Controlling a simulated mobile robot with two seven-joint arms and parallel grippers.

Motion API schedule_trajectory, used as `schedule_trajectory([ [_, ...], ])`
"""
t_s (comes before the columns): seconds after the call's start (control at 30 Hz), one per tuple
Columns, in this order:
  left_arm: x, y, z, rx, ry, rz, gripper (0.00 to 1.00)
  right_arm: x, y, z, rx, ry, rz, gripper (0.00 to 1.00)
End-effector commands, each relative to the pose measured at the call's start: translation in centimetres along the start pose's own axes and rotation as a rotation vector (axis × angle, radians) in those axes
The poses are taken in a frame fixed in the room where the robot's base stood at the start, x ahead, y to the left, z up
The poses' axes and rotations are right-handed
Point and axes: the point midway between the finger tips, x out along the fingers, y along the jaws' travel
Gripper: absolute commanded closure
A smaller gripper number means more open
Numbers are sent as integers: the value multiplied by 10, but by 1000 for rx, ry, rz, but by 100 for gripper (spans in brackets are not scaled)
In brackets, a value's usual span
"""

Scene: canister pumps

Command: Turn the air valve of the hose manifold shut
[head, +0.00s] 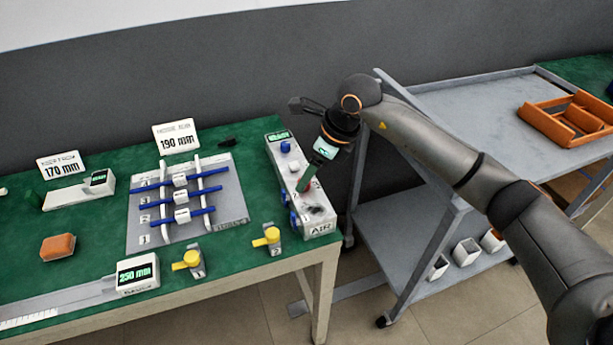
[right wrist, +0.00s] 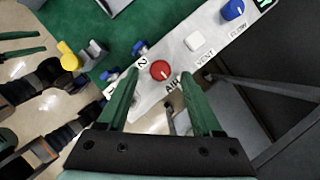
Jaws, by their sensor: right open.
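The hose manifold (head: 291,172) is a pale, long block at the right end of the green table, marked AIR at its near end. Its air valve is a round red knob (right wrist: 160,70) with a white pointer line, beside the AIR lettering in the right wrist view. In the head view the red knob (head: 307,187) is partly covered by my right gripper (head: 304,182). In the right wrist view my right gripper (right wrist: 166,78) is open, its green fingers pointing at the knob, with nothing held. Contact with the knob cannot be told. My left gripper is not seen in the head view.
A white button (right wrist: 196,41) marked VENT and a blue knob (right wrist: 232,9) sit along the manifold. Blue fittings line its side. Yellow-handled valves (head: 268,238) stand on the table to the left. A grey cart (head: 460,100) with an orange tray (head: 566,121) stands right.

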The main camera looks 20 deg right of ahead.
Motion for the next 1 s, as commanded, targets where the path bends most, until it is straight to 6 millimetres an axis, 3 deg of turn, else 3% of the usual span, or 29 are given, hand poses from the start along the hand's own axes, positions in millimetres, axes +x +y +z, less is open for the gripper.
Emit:
schedule_trajectory([
  [0.2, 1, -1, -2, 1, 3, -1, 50, 20, 0, 0, 1, 0, 1, 33],
  [0.5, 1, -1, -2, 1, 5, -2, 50, 22, 0, 0, 0, -1, 0, 33],
  [1.0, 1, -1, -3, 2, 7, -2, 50, 21, 0, 0, 0, -1, 0, 88],
])
